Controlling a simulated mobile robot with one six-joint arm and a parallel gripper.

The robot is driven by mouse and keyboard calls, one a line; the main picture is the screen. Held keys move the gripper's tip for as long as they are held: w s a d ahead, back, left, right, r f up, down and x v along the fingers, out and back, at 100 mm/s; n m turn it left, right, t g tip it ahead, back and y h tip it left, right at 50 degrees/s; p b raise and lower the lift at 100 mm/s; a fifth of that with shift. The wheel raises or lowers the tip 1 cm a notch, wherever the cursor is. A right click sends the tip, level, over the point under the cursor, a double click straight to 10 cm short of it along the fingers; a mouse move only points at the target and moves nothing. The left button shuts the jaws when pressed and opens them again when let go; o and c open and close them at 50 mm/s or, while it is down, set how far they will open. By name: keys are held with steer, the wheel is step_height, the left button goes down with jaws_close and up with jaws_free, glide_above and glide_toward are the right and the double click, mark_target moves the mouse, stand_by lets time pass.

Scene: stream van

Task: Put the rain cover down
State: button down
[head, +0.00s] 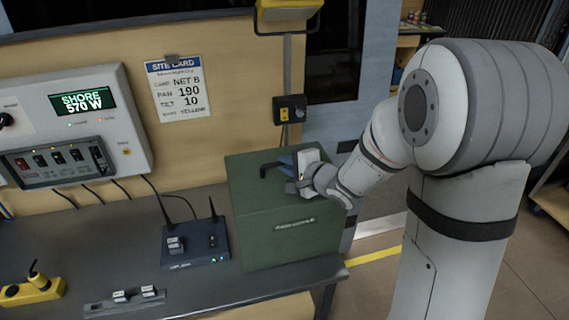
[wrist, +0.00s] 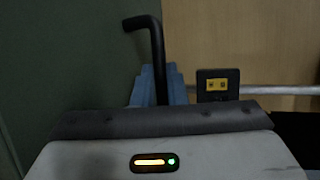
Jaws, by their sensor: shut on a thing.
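A dark green box-shaped cover (head: 292,232), with a pale label too small to read on its front, stands at the right end of the desk. I take it for the rain cover; a green surface also fills the left of the wrist view (wrist: 60,60). A black bent handle (head: 268,168) shows at its upper part, and in the wrist view (wrist: 157,45) it rises between my blue fingers. My gripper (head: 283,162) is shut on this handle; its fingers also show in the wrist view (wrist: 152,80). The exact grip is partly hidden. I cannot tell how far the cover is raised.
A dark router (head: 195,248) with two antennas stands close left of the cover. A grey panel (head: 75,125) and a site card (head: 178,90) are on the wall. A yellow socket block (head: 33,290) lies at the desk's left. Floor is open right of the desk.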

steer(key=shift+f, duration=0.25)
steer(key=c, duration=1.5)
jaws_free()
steer(key=shift+o, duration=0.2)
steer(key=shift+r, duration=0.25)
steer(key=v, duration=1.2)
steer(key=shift+d+r, duration=0.1)
steer(key=shift+r, duration=0.2)
